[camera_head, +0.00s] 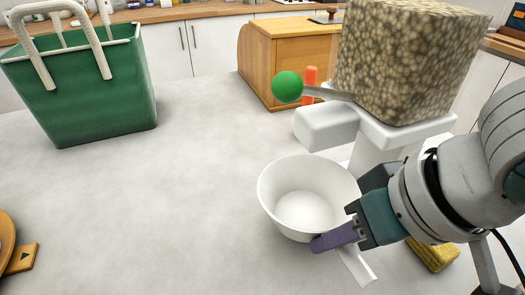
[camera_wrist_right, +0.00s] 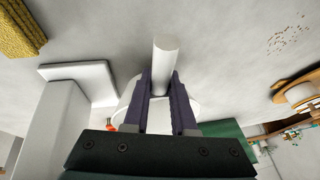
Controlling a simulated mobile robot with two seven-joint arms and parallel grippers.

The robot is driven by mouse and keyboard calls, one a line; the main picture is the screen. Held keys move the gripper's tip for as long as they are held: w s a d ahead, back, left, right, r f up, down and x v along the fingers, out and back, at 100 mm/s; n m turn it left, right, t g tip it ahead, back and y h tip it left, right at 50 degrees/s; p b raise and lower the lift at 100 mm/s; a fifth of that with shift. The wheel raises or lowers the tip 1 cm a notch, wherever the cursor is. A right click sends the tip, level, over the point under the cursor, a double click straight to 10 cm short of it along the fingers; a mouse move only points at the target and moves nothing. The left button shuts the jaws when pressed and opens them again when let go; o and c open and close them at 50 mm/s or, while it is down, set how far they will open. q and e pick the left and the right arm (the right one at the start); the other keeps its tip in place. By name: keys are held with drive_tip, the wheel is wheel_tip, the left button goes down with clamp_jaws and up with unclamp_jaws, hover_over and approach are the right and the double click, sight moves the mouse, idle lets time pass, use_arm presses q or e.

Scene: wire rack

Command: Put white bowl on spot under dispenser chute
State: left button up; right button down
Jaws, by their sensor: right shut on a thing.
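The white bowl (camera_head: 305,208) has a flat handle that points towards the bottom right in the head view. My right gripper (camera_head: 330,239) is shut on this handle, close to the bowl's rim. In the right wrist view, the fingers (camera_wrist_right: 160,85) clamp both sides of the white handle (camera_wrist_right: 166,58). The bowl is upright; I cannot tell whether it touches the counter. The dispenser (camera_head: 381,150) is white, with a speckled brown block of contents on top. Its chute (camera_head: 328,126) juts left, behind the bowl. The spot under the chute is partly hidden by the bowl. My left gripper is out of view.
A green lever ball (camera_head: 287,87) sticks out above the chute. A wooden bread box (camera_head: 262,68) stands behind. A green basket (camera_head: 95,95) is at the back left. A yellow sponge (camera_head: 434,254) lies under my right arm. The counter's left middle (camera_head: 170,200) is clear.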

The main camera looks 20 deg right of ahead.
sight(309, 239)
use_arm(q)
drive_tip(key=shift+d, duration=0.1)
use_arm(e)
drive_tip(key=w, duration=0.1)
drive_tip(key=w+a, duration=0.1)
drive_tip(key=w, duration=0.1)
drive_tip(key=shift+w+a+f, duration=0.1)
drive_tip(key=shift+a, duration=0.15)
use_arm(q)
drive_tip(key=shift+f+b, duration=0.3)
drive_tip(key=shift+b, duration=0.05)
use_arm(e)
drive_tip(key=shift+f, duration=1.65)
drive_tip(key=shift+f, duration=0.1)
drive_tip(key=c, duration=0.7)
unclamp_jaws()
drive_tip(key=shift+c, duration=0.2)
